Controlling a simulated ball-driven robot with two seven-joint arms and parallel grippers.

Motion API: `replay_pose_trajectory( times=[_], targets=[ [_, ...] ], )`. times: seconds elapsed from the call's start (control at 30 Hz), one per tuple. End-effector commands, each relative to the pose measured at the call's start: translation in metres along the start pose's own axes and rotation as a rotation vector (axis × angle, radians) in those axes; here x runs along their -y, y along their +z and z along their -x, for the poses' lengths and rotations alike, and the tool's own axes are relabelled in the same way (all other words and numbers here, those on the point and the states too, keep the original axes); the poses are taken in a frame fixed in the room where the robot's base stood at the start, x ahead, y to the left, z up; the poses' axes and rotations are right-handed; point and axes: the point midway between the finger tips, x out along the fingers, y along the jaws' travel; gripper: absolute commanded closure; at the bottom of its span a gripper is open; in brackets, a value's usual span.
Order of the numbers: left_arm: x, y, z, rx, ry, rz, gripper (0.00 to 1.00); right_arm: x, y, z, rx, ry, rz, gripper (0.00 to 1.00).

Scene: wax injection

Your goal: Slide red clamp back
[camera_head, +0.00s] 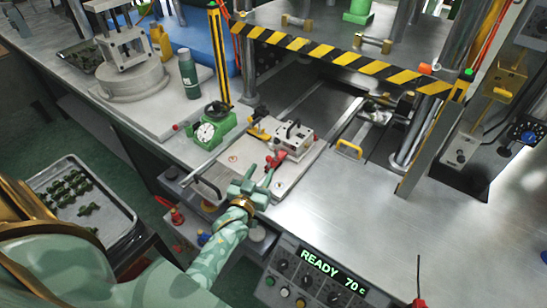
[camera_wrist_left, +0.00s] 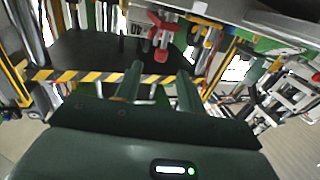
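The red clamp (camera_head: 275,161) sits on the near side of a small metal mold block (camera_head: 293,138), on a light plate on the bench. My left gripper (camera_head: 259,172) is just on the near side of the clamp, with its two fingers apart and nothing between them. In the left wrist view, the red clamp (camera_wrist_left: 162,28) shows beyond and above the open fingertips (camera_wrist_left: 160,67), apart from them as far as I can tell. The clamp's far side is partly hidden by the block. My right gripper is not in view.
A green-based dial gauge (camera_head: 207,131) stands left of the plate. A yellow handle (camera_head: 349,149) is to the right. A black-and-yellow striped bar (camera_head: 335,57) crosses behind the block. The bench on the right (camera_head: 350,210) is clear. A READY panel (camera_head: 320,270) is in front.

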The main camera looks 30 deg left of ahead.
Motion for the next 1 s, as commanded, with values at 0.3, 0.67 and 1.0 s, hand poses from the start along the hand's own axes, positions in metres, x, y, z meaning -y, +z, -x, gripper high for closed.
replay_pose_trajectory(
  times=[0.3,0.67,1.0],
  targets=[
    [0.000,0.006,-0.070,0.003,0.000,-0.001,0.61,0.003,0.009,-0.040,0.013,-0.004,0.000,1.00],
    [0.000,0.001,-0.089,0.003,0.000,0.000,0.61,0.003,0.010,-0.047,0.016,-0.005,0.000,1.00],
    [0.000,0.001,-0.088,0.003,0.000,0.000,1.00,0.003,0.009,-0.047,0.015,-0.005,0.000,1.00]
  ],
)
